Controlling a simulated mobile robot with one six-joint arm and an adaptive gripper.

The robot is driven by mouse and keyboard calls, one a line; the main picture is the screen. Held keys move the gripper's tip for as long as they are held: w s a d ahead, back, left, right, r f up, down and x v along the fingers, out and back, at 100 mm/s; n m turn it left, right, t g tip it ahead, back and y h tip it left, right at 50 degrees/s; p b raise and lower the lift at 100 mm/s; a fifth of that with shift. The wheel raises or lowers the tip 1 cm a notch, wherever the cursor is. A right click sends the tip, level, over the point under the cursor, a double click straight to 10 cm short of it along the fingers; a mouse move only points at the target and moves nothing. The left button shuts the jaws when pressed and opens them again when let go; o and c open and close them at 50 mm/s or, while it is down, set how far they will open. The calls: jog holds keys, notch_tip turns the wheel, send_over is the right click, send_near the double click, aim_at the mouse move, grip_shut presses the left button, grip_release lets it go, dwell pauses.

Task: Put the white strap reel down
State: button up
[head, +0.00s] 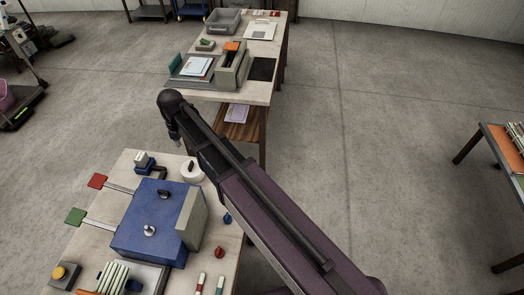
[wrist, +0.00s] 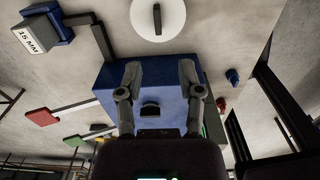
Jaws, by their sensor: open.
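The white strap reel (head: 192,174) lies flat on the near worktable, just beyond the blue machine box. In the wrist view it is a white disc (wrist: 143,24) at the top edge, partly cut off, with a dark upright handle in its middle. My gripper (wrist: 159,72) is open, with nothing between its fingers. The reel shows beyond the fingertips and apart from them. In the head view my gripper (head: 178,143) hangs above the far end of the table, close to the reel.
The blue machine box (head: 148,226) fills the table's middle, with red (head: 97,181) and green (head: 75,216) paddles at its left. A block labelled 15 MM (wrist: 42,28) stands near the reel. Pale rods (head: 114,276) lie in front. A second table (head: 262,62) stands beyond.

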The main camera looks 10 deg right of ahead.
jog(key=s+d+m, duration=0.4)
jog(key=d+m, duration=0.6)
jog(key=s+d+m, duration=0.4)
jog(key=d+m, duration=0.7)
jog(key=s+d+m, duration=0.4)
jog(key=d+m, duration=0.6)
jog(key=shift+d+m, duration=0.15)
jog(key=shift+m, duration=0.25)
